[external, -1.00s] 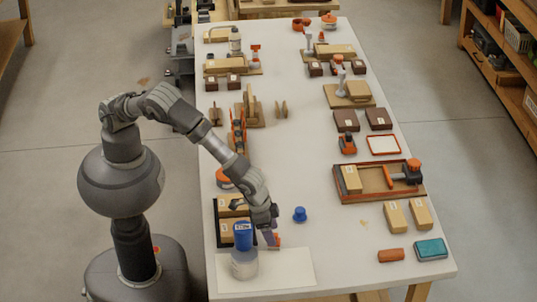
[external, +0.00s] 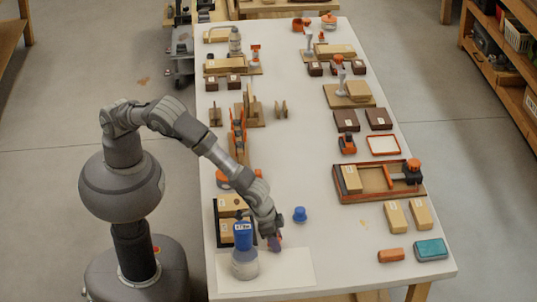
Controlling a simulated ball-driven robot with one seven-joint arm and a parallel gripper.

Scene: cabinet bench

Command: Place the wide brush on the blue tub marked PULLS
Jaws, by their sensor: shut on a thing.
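A blue tub (external: 243,235) with a white label stands at the near left of the bench, above a pale grey rounded body. The label is too small to read surely. My gripper (external: 271,236) is just right of the tub, pointing down, and is shut on a small reddish-purple thing, taken as the wide brush (external: 275,244). Most of the brush is hidden by my gripper, so its shape is unclear. The brush is beside the tub, not over it. I cannot tell its height above the bench.
A small blue knob-like piece (external: 300,214) stands right of my gripper. A dark tray with tan blocks (external: 228,208) lies behind the tub. A pale sheet (external: 292,268) lies under the tub. An orange block (external: 391,255) and teal box (external: 431,249) lie near right; the middle is fairly clear.

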